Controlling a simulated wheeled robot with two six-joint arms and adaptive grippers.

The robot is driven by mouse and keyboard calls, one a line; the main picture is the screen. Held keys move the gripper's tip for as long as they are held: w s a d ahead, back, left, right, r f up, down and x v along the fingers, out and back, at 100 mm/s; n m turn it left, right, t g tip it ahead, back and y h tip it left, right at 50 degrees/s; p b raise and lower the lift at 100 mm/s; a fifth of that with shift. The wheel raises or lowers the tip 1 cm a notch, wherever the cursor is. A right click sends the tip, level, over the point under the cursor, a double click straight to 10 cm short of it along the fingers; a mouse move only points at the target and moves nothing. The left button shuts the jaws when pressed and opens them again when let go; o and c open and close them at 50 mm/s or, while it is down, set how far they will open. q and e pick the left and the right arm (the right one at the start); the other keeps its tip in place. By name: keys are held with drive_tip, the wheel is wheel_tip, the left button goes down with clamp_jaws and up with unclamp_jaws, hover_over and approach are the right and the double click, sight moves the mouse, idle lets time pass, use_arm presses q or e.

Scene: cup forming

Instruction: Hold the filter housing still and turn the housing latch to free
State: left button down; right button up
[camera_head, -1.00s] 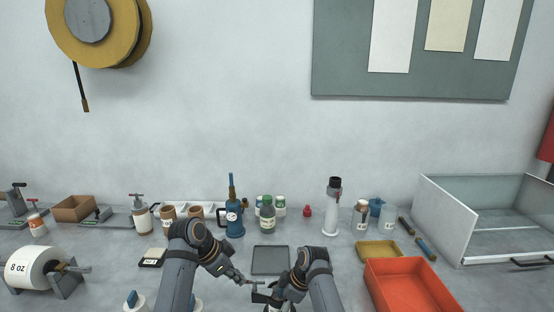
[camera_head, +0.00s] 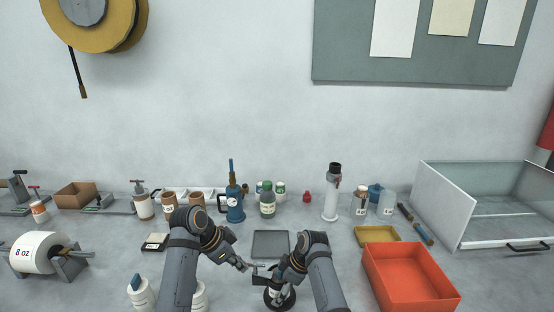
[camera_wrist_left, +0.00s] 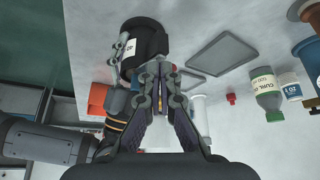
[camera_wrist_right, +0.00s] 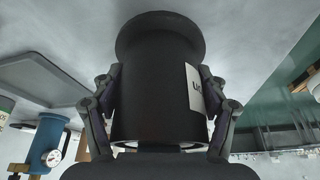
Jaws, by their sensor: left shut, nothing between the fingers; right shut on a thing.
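The filter housing is a black upright cylinder with a wide round base (camera_head: 270,300) and a white label, at the front middle of the table. It fills the right wrist view (camera_wrist_right: 152,90) and also shows in the left wrist view (camera_wrist_left: 148,38). My right gripper (camera_head: 279,277) is shut on the housing, one finger on each side. My left gripper (camera_head: 255,267) is shut and empty, its fingertips close beside the housing's upper part; in the left wrist view the fingers (camera_wrist_left: 163,72) meet just in front of it. I cannot make out the latch or whether the left fingertips touch it.
A flat grey tray (camera_head: 271,244) lies behind the housing. A red-orange bin (camera_head: 408,278) and a yellow tray (camera_head: 377,235) stand to the right. A roll marked 8 oz (camera_head: 38,252) and a small scale (camera_head: 155,242) are on the left. Bottles line the back.

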use_arm(q)
drive_tip(key=shift+s+d+f, duration=0.1)
drive_tip(key=shift+s+d, duration=0.1)
drive_tip(key=shift+s, duration=0.15)
drive_tip(key=shift+s+d, duration=0.2)
drive_tip(key=shift+d, duration=0.05)
drive_tip(key=shift+s+a, duration=0.1)
idle(0.4)
wheel_tip(320, 180, up, 7)
drive_tip(key=w+a, duration=0.2)
wheel_tip(320, 180, down, 7)
drive_tip(key=shift+w+a, duration=0.15)
drive_tip(key=shift+a, duration=0.05)
idle(0.6)
drive_tip(key=shift+d, duration=0.6)
idle(0.7)
drive_tip(key=shift+s, duration=0.25)
idle(0.4)
